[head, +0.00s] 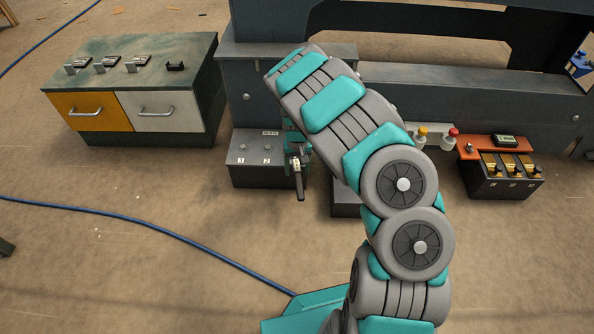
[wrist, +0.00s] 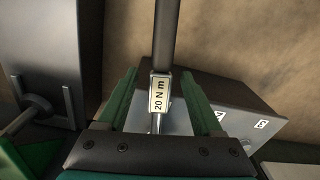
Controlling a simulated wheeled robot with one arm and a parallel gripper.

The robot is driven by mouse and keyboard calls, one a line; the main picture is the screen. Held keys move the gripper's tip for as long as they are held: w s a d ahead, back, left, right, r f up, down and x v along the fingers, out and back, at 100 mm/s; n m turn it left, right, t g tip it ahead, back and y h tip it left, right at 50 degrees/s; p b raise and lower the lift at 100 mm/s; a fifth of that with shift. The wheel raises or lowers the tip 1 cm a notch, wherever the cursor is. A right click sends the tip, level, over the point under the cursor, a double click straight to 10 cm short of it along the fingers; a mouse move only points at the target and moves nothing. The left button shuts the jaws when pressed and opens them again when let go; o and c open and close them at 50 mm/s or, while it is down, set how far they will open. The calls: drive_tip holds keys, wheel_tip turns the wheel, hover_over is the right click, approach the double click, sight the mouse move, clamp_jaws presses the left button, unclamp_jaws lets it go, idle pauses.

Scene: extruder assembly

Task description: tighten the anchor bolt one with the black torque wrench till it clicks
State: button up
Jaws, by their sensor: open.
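The torque wrench, with a dark handle (head: 299,185) and a pale "20 N m" label (wrist: 158,92), stands between the fingers of my gripper (wrist: 158,85). My gripper (head: 295,150) is open around the wrench, one finger on each side in the wrist view. Both are at the right end of the grey anchor block (head: 252,174). The block's positions marked 3 and 2 show in the head view. In the wrist view the block (wrist: 235,98) shows the numbers 2 and 3. Anchor bolt one is not visible; my gripper and the wrench cover that end. Whether the wrench sits on a bolt cannot be told.
A dark machine frame (head: 480,95) rises behind the block. A drawer cabinet (head: 140,110) with small items on top stands at left. An orange-topped box (head: 500,178) stands at right. A blue cable (head: 150,220) crosses the open floor.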

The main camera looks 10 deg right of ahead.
drive_tip(key=shift+f, duration=0.15)
clamp_jaws()
idle(0.4)
idle(0.4)
